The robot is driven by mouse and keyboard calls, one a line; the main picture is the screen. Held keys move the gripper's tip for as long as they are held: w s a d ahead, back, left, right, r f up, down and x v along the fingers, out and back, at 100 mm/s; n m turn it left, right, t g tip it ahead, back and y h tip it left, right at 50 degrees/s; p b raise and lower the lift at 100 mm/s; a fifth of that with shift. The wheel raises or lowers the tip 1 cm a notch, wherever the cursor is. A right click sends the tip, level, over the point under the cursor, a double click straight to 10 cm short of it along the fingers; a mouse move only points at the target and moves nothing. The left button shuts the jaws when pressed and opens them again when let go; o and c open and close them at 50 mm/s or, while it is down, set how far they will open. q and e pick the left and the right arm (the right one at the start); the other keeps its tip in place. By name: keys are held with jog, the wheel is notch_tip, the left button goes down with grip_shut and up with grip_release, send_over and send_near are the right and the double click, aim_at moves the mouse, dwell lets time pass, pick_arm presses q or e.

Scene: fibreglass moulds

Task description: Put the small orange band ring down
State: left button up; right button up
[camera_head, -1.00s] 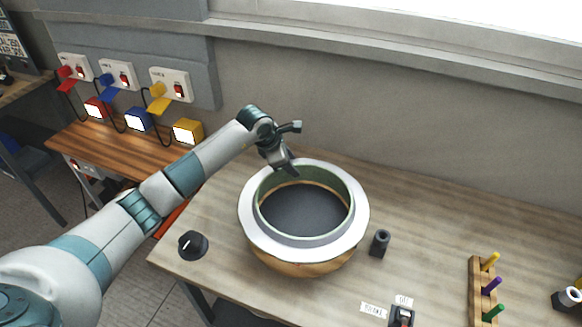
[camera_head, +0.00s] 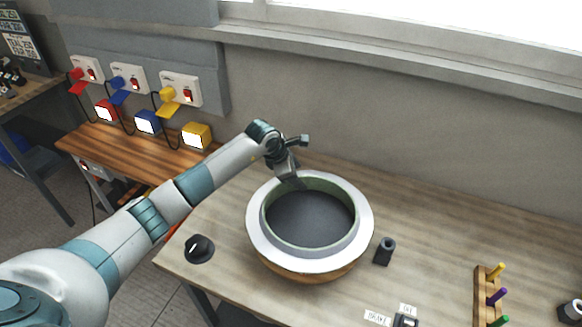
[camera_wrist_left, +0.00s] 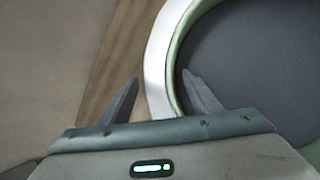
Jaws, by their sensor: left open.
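A round mould stands on the table, with a white rim (camera_head: 262,238), a green inner wall (camera_head: 335,185) and a dark grey inside (camera_head: 310,217). Its wooden-brown underside (camera_head: 310,279) shows below. I cannot make out a separate small orange band ring in either current view. My left gripper (camera_head: 297,184) is at the far left part of the rim. One finger is over the table side and the other over the dark inside. My right gripper is out of view.
A black knob (camera_head: 199,249) sits at the table's left edge. A peg rack (camera_head: 484,297) with coloured pegs is at the front right. The table's back right (camera_head: 440,215) is clear.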

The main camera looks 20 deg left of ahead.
pick_arm(q)
jog(key=b+v, duration=0.4)
jog(key=v, duration=0.6)
jog(key=shift+s+r, duration=0.1)
jog(key=shift+r, duration=0.1)
jog(key=shift+s+a+r+b, duration=0.2)
jog(key=shift+s+r+b, duration=0.1)
jog(key=shift+r, duration=0.3)
jog(key=shift+f, duration=0.1)
